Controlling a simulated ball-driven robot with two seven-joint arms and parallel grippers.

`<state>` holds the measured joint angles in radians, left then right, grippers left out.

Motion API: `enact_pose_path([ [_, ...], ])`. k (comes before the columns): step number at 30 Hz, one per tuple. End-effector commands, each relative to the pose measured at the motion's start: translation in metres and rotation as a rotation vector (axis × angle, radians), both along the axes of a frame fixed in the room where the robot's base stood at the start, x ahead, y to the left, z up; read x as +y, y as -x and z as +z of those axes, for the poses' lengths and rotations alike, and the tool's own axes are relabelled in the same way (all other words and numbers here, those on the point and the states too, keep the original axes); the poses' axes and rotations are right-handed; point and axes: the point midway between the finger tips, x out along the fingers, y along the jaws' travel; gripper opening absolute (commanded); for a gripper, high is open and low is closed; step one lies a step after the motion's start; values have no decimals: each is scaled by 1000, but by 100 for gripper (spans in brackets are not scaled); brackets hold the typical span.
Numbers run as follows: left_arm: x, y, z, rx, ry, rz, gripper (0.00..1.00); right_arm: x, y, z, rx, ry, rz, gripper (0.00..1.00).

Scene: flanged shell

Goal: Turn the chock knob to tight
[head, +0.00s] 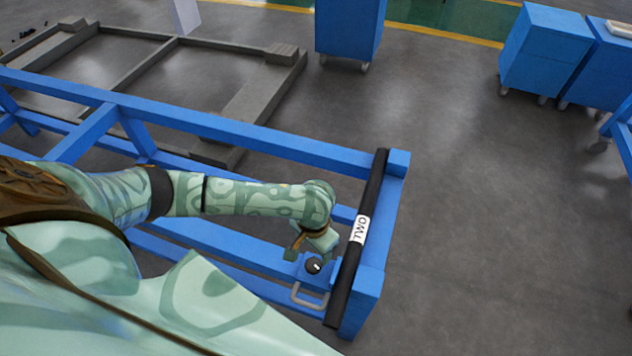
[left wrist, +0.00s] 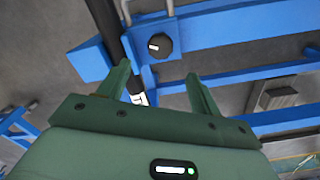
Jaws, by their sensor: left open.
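The chock knob (head: 313,266) is a round black knob with a white mark. It sits on a small blue plate on the blue frame, left of a black bar. The knob also shows in the left wrist view (left wrist: 159,46), beyond the fingertips. My left gripper (head: 308,244) is just above the knob in the head view, apart from it as far as I can tell. In the left wrist view the gripper (left wrist: 160,76) has its two green fingers spread with nothing between them. The knob's tight and loose marks cannot be read. My right gripper is not in view.
The black bar (head: 371,200) with a white "TWO" label (head: 360,229) crosses the end of the blue frame (head: 230,132). A grey handle (head: 309,298) is beside the knob. Blue wheeled cabinets (head: 545,50) stand at the back right. The floor right of the frame is clear.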

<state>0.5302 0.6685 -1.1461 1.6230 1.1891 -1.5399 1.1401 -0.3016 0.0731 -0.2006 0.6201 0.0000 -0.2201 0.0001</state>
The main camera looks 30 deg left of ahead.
Motion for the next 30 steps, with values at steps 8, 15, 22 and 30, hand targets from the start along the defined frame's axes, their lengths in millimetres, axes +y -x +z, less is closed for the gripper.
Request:
enact_pose_path([
  [8, 0, 1, -74, 3, 0, 0, 64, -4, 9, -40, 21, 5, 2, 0],
  [15, 0, 0, -98, 0, 0, -1, 64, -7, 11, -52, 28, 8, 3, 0],
  [22, 0, -1, -99, -2, 1, -1, 64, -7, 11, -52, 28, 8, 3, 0],
  [30, 0, -1, -99, -2, 0, -1, 20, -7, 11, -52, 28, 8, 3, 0],
])
